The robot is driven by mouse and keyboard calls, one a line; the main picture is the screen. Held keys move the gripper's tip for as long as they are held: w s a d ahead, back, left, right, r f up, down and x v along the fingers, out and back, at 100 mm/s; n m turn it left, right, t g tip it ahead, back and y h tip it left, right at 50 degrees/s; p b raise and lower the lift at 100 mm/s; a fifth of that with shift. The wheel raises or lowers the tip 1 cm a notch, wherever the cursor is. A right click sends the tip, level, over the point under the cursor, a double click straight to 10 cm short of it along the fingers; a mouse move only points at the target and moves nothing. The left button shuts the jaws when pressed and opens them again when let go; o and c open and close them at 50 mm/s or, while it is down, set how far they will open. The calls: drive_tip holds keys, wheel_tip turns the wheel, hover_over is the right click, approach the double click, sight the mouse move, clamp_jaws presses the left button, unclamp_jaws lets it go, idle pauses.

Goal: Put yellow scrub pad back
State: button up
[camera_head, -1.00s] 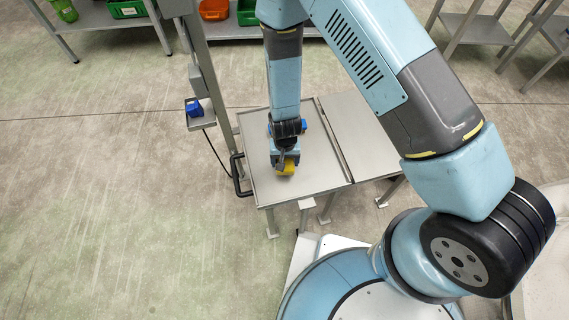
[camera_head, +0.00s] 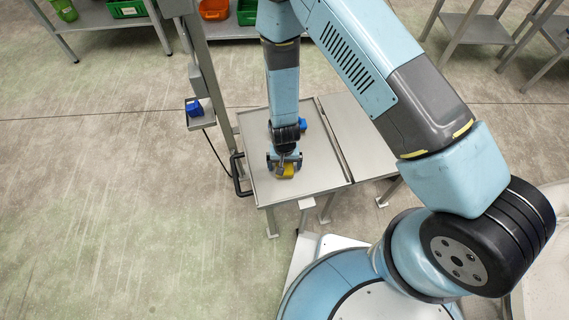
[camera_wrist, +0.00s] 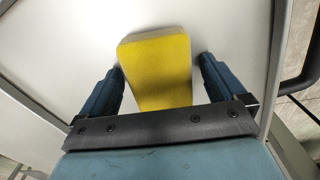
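The yellow scrub pad (camera_head: 286,171) lies on the metal table (camera_head: 318,172), under my gripper. In the wrist view the pad (camera_wrist: 158,70) sits between my two blue fingers, with a visible gap on each side at the fingertips. My gripper (camera_wrist: 162,70) is open around the pad, and its near end is hidden by the dark gripper bar. In the head view my gripper (camera_head: 284,168) points down at the table and partly covers the pad.
A blue object (camera_head: 302,124) is on the table behind my gripper. A small shelf on a post holds another blue item (camera_head: 194,108) to the left. A black handle (camera_head: 238,175) sticks out at the table's left edge.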

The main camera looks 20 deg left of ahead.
wheel_tip(320, 180, up, 12)
idle(1.0)
drive_tip(key=shift+r, duration=0.15)
wheel_tip(320, 180, up, 8)
drive_tip(key=r, duration=0.1)
hover_over(284, 164)
drive_tip(key=w+d, duration=0.1)
drive_tip(key=w, duration=0.4)
drive_tip(key=w+d+r+y, duration=0.1)
drive_tip(key=w+d+r, duration=0.3)
drive_tip(key=r, duration=0.4)
drive_tip(key=w+d+r+m+t+y, duration=0.1)
drive_tip(key=d+r, duration=0.4)
drive_tip(key=r, duration=0.3)
drive_tip(key=w+d+r+t, duration=0.1)
drive_tip(key=w+d+r, duration=0.1)
drive_tip(key=d+r, duration=0.45)
drive_tip(key=s+d+r+m+t, duration=0.15)
drive_tip(key=s+d+r, duration=0.25)
drive_tip(key=d+r, duration=0.75)
drive_tip(key=s+d+r+m+t+h, duration=0.1)
drive_tip(key=s+d+r+t+h, duration=0.1)
drive_tip(key=s+d+r, duration=0.7)
drive_tip(key=s, duration=0.3)
drive_tip(key=shift+d, duration=0.3)
